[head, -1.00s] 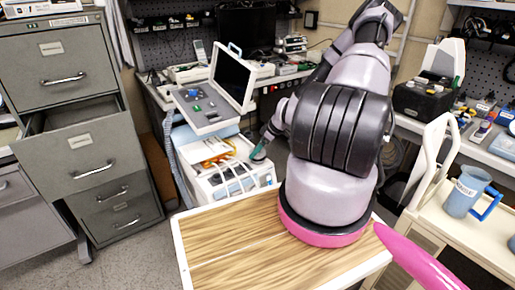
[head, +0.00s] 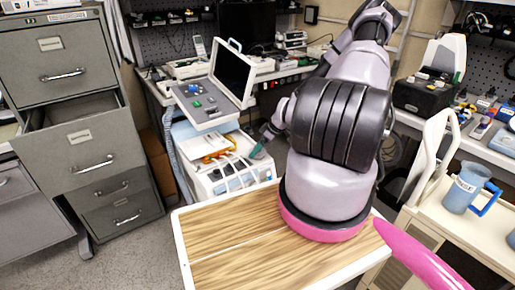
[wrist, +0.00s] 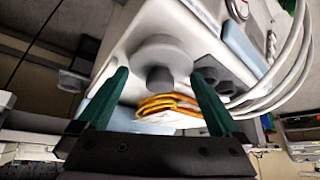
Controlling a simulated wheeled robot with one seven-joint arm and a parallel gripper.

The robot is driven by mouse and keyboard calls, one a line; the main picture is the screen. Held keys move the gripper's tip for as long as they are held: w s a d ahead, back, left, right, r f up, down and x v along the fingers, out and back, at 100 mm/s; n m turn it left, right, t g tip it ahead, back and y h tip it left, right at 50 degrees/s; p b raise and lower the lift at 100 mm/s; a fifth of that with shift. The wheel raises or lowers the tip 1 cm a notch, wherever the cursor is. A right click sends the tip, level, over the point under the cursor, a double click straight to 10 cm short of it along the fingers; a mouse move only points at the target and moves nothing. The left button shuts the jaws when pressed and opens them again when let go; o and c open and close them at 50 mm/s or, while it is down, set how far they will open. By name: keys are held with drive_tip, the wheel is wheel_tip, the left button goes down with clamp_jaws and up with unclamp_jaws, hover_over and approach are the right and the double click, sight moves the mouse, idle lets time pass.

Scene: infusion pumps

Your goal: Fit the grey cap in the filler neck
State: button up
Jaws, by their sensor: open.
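In the wrist view, a dark grey stub (wrist: 160,78), apparently the grey cap's grip, stands in front of a round pale grey flange (wrist: 156,52) on a white machine (wrist: 187,30). I cannot tell whether the flange belongs to the cap or the filler neck, or whether the cap is seated. My gripper (wrist: 157,80) is open, one green finger on each side of the stub, with gaps visible.
More grey knobs (wrist: 214,72) sit close to the right finger. Orange tubing (wrist: 168,103) and white cables (wrist: 284,84) lie near the jaws. A laptop-like device (head: 234,72) stands behind the machine. A filing cabinet (head: 78,143) with an open drawer is left.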

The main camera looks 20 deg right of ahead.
drive_tip(key=v, duration=1.1)
drive_tip(key=s+a+r+m+h, duration=0.2)
drive_tip(key=s+a+r+m, duration=0.15)
drive_tip(key=r, duration=1.05)
drive_tip(key=s+a+r+m+h, duration=0.2)
drive_tip(key=a+r+m, duration=0.15)
drive_tip(key=r, duration=0.95)
drive_tip(key=s+a+r+m+t, duration=0.1)
drive_tip(key=s+a+r+m, duration=0.2)
drive_tip(key=s+r, duration=0.5)
drive_tip(key=s+a+r+m+t+y, duration=0.1)
drive_tip(key=s+a+r+m, duration=0.2)
drive_tip(key=s+a+r, duration=0.3)
wheel_tip(320, 180, up, 3)
drive_tip(key=shift+s+a+t, duration=0.2)
drive_tip(key=shift+s+t, duration=0.1)
drive_tip(key=shift+s, duration=0.8)
